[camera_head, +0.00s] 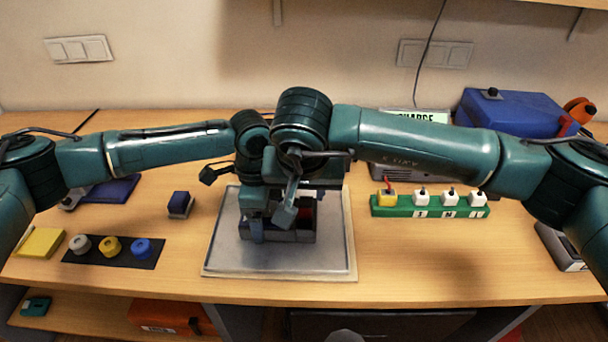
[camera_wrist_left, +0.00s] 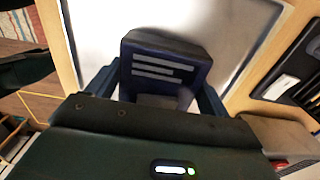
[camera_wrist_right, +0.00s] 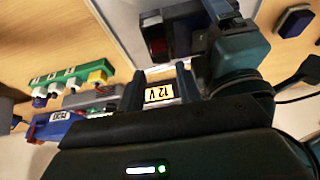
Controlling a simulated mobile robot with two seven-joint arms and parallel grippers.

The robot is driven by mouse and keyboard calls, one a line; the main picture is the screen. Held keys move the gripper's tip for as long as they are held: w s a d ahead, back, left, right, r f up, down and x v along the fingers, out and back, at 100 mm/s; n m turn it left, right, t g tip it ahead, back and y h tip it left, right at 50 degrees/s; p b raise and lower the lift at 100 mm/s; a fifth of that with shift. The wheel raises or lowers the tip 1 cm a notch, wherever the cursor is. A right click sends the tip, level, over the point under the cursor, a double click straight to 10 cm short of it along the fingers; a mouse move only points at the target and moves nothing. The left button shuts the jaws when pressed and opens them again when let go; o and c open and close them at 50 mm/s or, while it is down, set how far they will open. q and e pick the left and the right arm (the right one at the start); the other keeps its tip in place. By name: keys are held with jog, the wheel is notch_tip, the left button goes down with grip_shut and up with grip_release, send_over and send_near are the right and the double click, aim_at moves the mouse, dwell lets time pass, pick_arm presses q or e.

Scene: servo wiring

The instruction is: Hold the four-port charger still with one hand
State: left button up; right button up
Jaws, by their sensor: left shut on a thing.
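A dark grey box (camera_head: 292,236) stands on the pale tray (camera_head: 225,262), partly hidden by my grippers. I cannot make out four ports on it. My left gripper (camera_head: 257,228) is low over the tray. In the left wrist view its fingers are shut on a dark blue block (camera_wrist_left: 165,68) with pale lines on its face. My right gripper (camera_wrist_right: 160,84) is close beside the left one, above the tray. A label reading 12 V (camera_wrist_right: 159,93) shows between its fingers; whether they grip that thing I cannot tell.
A green strip (camera_head: 430,210) with yellow and white plugs lies right of the tray. A small dark blue block (camera_head: 180,203) stands to the left. A black mat (camera_head: 85,257) with three round knobs lies front left. A blue case (camera_head: 505,112) stands back right.

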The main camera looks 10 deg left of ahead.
aim_at(305, 203)
jog(key=shift+x, duration=2.5)
jog(key=shift+s, duration=0.1)
jog(key=shift+c, duration=0.5)
grip_shut()
